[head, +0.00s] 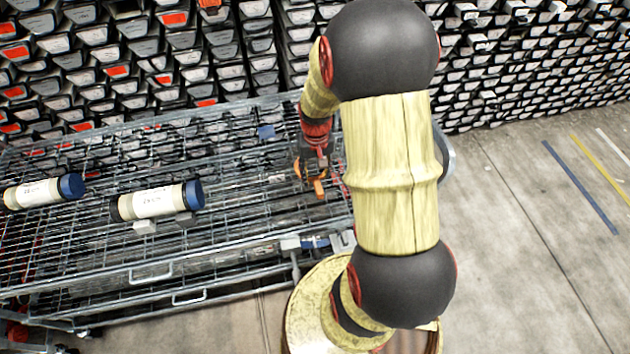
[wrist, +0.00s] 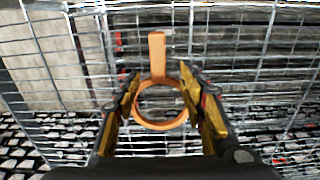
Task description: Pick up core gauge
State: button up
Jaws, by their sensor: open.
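The core gauge looks like an orange ring with a flat straight handle (wrist: 157,56). In the wrist view its ring sits between the two fingers of my gripper (wrist: 160,82), with the handle pointing up the picture beyond the fingertips. The fingers are open, one on each side of the ring. In the head view my gripper (head: 312,168) is low over the right end of the wire cart, and a small orange part of the gauge (head: 319,188) shows beside it. My arm covers part of this area. I cannot tell whether the fingers touch the ring.
The wire mesh cart (head: 250,215) fills the left and middle. Two pale cylinders with blue caps lie on it, one at the far left (head: 40,193) and one nearer the middle (head: 160,201). Racks of trays (head: 215,60) stand behind. The concrete floor (head: 530,240) at right is clear.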

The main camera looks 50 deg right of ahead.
aim_at(316, 181)
notch_tip(316, 181, down, 4)
jog(key=shift+s+r+b, duration=0.15)
jog(key=shift+r+b, duration=0.1)
jog(key=shift+b, duration=0.2)
jog(key=shift+r, duration=0.1)
jog(key=c, duration=0.3)
jog(key=c, duration=0.8)
grip_shut()
